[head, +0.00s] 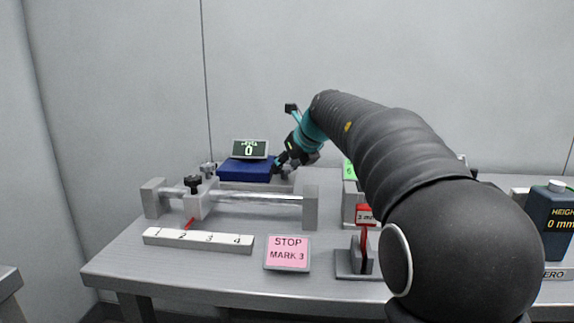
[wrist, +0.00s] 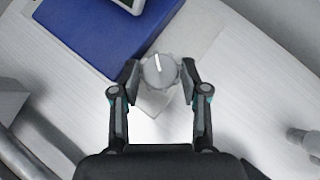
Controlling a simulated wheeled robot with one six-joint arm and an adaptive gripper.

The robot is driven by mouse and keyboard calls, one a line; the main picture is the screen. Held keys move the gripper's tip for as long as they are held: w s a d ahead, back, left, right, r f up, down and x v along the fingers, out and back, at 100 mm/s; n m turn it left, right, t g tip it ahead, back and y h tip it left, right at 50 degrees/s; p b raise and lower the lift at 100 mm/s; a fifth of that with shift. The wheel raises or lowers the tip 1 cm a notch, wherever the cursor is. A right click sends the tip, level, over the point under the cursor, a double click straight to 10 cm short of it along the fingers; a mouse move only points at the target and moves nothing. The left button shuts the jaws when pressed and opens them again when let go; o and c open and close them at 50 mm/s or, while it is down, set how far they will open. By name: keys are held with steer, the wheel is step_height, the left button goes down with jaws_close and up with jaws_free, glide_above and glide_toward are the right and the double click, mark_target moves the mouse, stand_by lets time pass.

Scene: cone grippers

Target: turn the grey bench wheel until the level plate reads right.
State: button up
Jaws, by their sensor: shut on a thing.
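The grey bench wheel (wrist: 158,84) is a small round knob with a white mark on top, pointing roughly away in the wrist view. My gripper (wrist: 160,72) has one finger on each side of it and is shut on it. In the head view my gripper (head: 285,164) is at the back of the bench, beside a blue plate (head: 245,172); the wheel is not clear there. The blue plate (wrist: 88,38) lies left of the wheel in the wrist view. A dark display (head: 249,149) on it shows a 0; its smaller text is unreadable.
A rail fixture (head: 260,197) with a slider and red pointer stands in front, behind a scale (head: 198,240) marked 1 to 4. A pink card (head: 287,252) reads STOP MARK 3. My arm hides much of the right side.

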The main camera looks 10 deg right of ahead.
steer(key=o, duration=1.1)
steer(key=shift+o, duration=0.2)
steer(key=shift+s+r, duration=0.1)
steer(key=v, duration=0.7)
steer(key=shift+s+d+r, duration=0.15)
steer(key=shift+s+r, duration=0.1)
